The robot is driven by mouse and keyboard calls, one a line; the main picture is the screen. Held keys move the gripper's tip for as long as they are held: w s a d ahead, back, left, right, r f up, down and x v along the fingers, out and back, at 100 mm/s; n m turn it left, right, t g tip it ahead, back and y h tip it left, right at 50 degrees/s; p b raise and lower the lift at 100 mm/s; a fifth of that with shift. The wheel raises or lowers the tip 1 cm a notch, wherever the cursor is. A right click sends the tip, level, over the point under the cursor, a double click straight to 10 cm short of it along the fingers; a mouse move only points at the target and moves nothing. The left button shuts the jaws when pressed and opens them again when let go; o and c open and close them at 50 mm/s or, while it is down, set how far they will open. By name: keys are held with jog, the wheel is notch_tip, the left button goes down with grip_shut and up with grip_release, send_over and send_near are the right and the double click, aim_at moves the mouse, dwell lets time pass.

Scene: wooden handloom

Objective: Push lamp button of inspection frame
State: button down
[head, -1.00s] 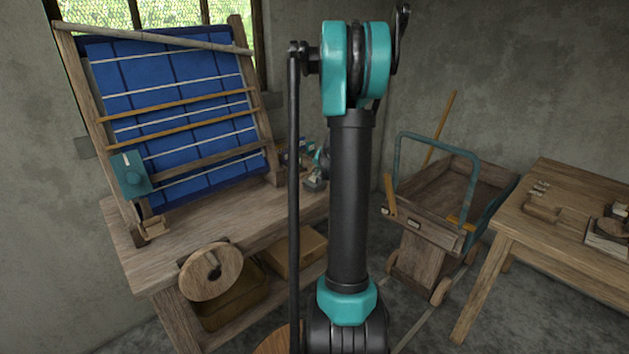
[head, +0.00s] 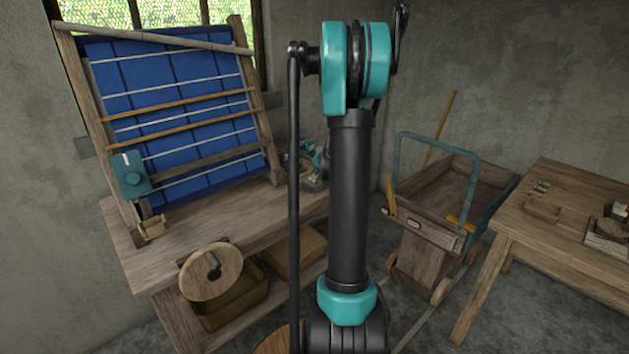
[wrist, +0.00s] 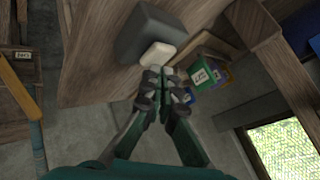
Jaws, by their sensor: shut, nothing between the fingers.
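The tilted wooden frame with blue cloth (head: 175,85) stands on the workbench at the left of the head view. In the wrist view, a grey block (wrist: 152,33) bears a white rounded button (wrist: 158,54). My gripper (wrist: 165,76) is shut and empty, its fingertips close to the button's lower edge; I cannot tell whether they touch. In the head view my arm hides most of that area, and small grey and teal parts show at the bench's right end.
Green and blue boxes (wrist: 205,75) lie right of my fingers in the wrist view. A wooden wheel (head: 211,271) is at the bench's front. A cart (head: 430,215) and a second table (head: 560,215) stand to the right.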

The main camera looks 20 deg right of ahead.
jog(key=shift+f, duration=0.15)
dwell(0.3)
jog(key=shift+f, duration=0.3)
jog(key=shift+r, duration=0.45)
jog(key=shift+r, duration=3)
